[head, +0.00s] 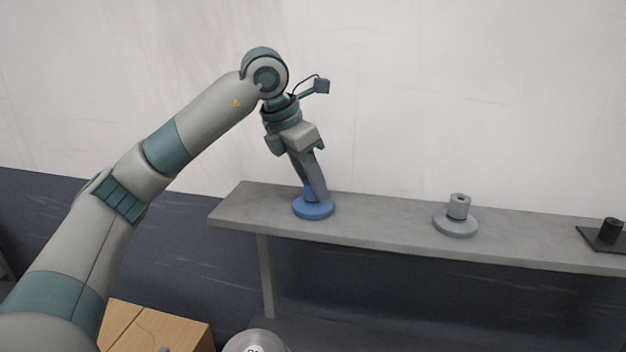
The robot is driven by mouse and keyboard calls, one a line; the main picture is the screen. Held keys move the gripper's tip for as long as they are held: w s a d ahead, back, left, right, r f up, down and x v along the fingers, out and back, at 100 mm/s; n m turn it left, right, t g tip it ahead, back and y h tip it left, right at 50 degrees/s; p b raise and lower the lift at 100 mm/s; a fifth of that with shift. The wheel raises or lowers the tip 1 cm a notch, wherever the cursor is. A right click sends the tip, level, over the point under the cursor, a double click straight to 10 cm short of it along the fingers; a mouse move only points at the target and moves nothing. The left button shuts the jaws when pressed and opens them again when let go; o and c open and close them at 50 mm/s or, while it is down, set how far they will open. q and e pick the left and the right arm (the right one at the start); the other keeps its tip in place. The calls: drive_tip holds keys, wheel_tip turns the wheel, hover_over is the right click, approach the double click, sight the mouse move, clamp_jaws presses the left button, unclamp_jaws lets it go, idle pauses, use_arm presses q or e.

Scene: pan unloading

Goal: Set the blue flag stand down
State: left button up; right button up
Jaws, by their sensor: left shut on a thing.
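The blue flag stand (314,209) is at the left part of the grey shelf (375,218), with its round base at the shelf top. It looks upright, and I cannot tell for sure whether the base touches the surface. My left gripper (314,190) comes down from above and is shut on the stand's upright socket. The fingers hide most of that socket. My right gripper is not in view.
A grey stand (457,222) with a round base is on the shelf to the right. A black stand (611,231) with a square base is at the far right. Cardboard boxes (160,330) and a round grey thing (254,342) are below in front. The shelf between the blue and grey stands is clear.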

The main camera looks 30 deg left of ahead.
use_arm(q)
drive_tip(key=shift+f, duration=0.15)
drive_tip(key=o, duration=1.1)
drive_tip(key=shift+o, duration=0.2)
drive_tip(key=shift+r, duration=0.25)
drive_tip(key=shift+s+a+r, duration=0.1)
drive_tip(key=shift+s+r, duration=0.05)
drive_tip(key=shift+r, duration=0.3)
drive_tip(key=b+v, duration=0.2)
drive_tip(key=v, duration=0.9)
drive_tip(key=shift+b, duration=0.4)
